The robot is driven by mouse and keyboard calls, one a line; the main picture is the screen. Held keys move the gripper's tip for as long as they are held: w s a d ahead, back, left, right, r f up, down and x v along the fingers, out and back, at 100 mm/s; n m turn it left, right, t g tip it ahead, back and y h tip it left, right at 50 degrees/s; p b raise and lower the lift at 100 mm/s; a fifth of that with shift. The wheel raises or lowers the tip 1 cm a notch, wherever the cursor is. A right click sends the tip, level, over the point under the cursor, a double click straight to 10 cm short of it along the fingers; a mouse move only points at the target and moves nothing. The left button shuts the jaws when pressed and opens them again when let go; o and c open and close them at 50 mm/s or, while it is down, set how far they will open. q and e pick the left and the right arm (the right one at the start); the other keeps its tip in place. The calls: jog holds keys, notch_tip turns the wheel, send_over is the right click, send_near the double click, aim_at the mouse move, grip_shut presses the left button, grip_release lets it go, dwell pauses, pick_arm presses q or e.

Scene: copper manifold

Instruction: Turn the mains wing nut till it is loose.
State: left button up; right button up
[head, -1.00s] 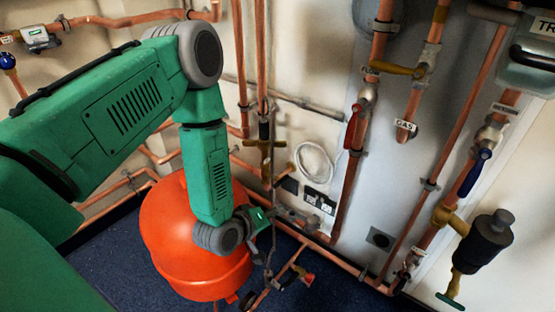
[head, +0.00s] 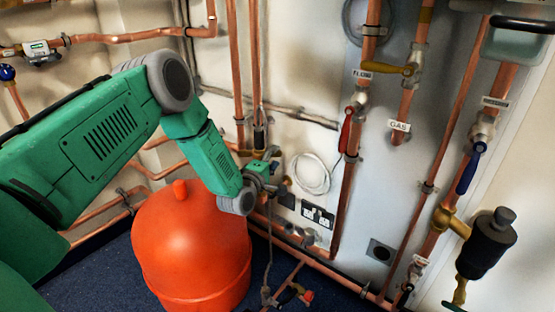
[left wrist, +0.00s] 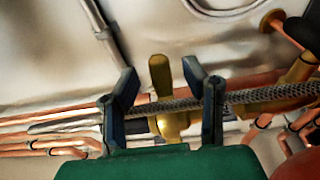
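A brass wing nut (left wrist: 161,82), with one wing standing up, shows in the left wrist view. It sits between the two dark fingers of my left gripper (left wrist: 159,76). The fingers are apart, with gaps visible on both sides of the wing. A braided hose (left wrist: 270,93) runs across behind the fingers. In the head view my left gripper (head: 274,170) is at the wall pipework above and right of the red vessel. The wing nut is too small or hidden to make out there. My right gripper is in neither view now.
The red vessel (head: 190,245) stands on the blue floor just below my left forearm. A white cable coil (head: 312,172) and sockets (head: 318,214) are right of the gripper. A red-handled valve (head: 346,130) and a black filter (head: 487,243) are farther right.

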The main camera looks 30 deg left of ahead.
pick_arm(q)
jog(key=shift+w+a+f, duration=0.1)
jog(key=shift+w+a, duration=0.15)
jog(key=shift+w, duration=0.75)
jog(key=shift+w+a, duration=0.25)
jog(key=shift+d, duration=0.2)
grip_shut()
